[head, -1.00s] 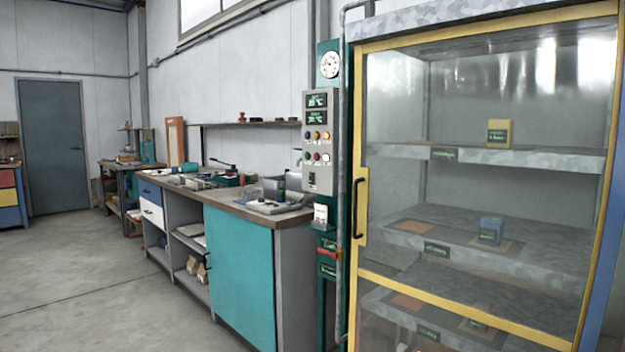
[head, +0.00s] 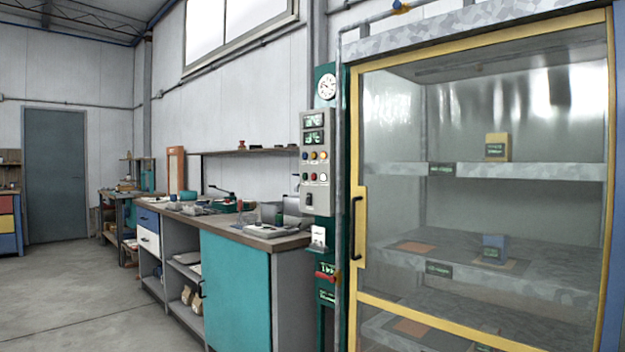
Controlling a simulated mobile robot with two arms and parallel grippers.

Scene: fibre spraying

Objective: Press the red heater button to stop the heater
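A grey control panel (head: 316,192) is mounted on a dark green post just left of the glass-door cabinet. It has two small green displays at its top and two rows of small coloured buttons or lamps below. A red button (head: 313,177) appears to be the middle one of the lower row, next to a white one (head: 323,177). These parts are very small, and their labels cannot be read. A black switch (head: 309,199) is lower on the panel. Neither of my grippers is in view.
The tall cabinet with a yellow-framed glass door (head: 360,225) is closed on the right, with small blocks on its shelves. A workbench with a teal front (head: 236,285) stands left of the panel. A red handle (head: 326,277) is below it. Open floor (head: 70,300) lies at left.

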